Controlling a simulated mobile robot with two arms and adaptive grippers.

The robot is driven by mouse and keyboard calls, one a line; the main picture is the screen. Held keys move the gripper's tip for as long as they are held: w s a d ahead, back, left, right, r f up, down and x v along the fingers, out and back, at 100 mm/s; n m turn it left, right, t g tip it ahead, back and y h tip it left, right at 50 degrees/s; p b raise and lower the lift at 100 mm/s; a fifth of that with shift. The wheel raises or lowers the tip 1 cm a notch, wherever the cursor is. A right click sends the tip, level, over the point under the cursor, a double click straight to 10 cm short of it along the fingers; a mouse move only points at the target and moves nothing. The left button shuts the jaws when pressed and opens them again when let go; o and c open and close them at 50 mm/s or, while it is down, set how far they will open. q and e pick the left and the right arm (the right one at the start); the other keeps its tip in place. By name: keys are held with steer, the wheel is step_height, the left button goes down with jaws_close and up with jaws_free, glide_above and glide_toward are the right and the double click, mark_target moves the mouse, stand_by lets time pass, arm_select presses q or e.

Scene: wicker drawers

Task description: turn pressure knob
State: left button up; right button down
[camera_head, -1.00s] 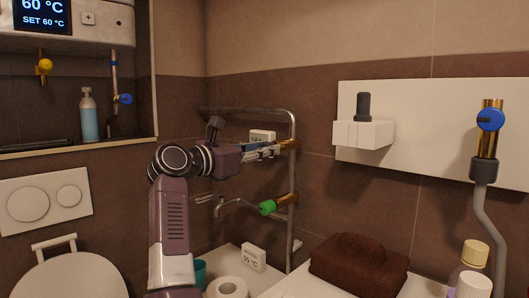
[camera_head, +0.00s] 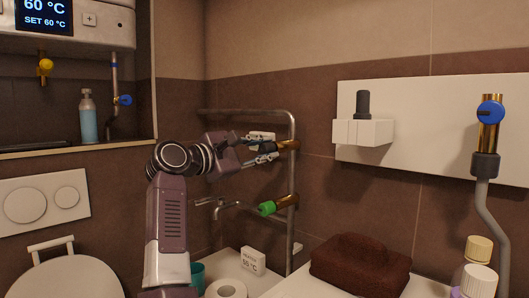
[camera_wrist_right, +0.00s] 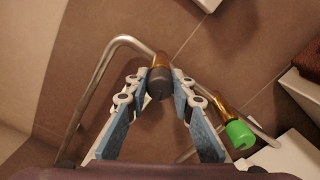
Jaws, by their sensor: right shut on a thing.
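A dark round knob (camera_wrist_right: 160,82) sits on the end of a brass valve (camera_wrist_right: 160,60) on the grey pipe rail. In the head view the dark knob (camera_head: 268,146) and brass valve (camera_head: 289,145) are at the rail's upper right. My right gripper (camera_head: 265,150) reaches it from the left, one finger above the other. In the wrist view its fingertips (camera_wrist_right: 160,76) lie on both sides of the knob, shut on it. My left gripper is in neither view.
A green-capped brass valve (camera_head: 267,208) is just below, also seen in the wrist view (camera_wrist_right: 239,135). A white panel (camera_head: 430,130) is on the right wall.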

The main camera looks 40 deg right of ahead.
steer(key=shift+f+m, duration=0.1)
steer(key=shift+m, duration=0.5)
steer(key=c, duration=1.7)
jaws_free()
steer(key=shift+o, duration=0.2)
steer(key=a, duration=0.7)
steer(key=shift+s+a, duration=0.25)
steer(key=shift+s, duration=0.05)
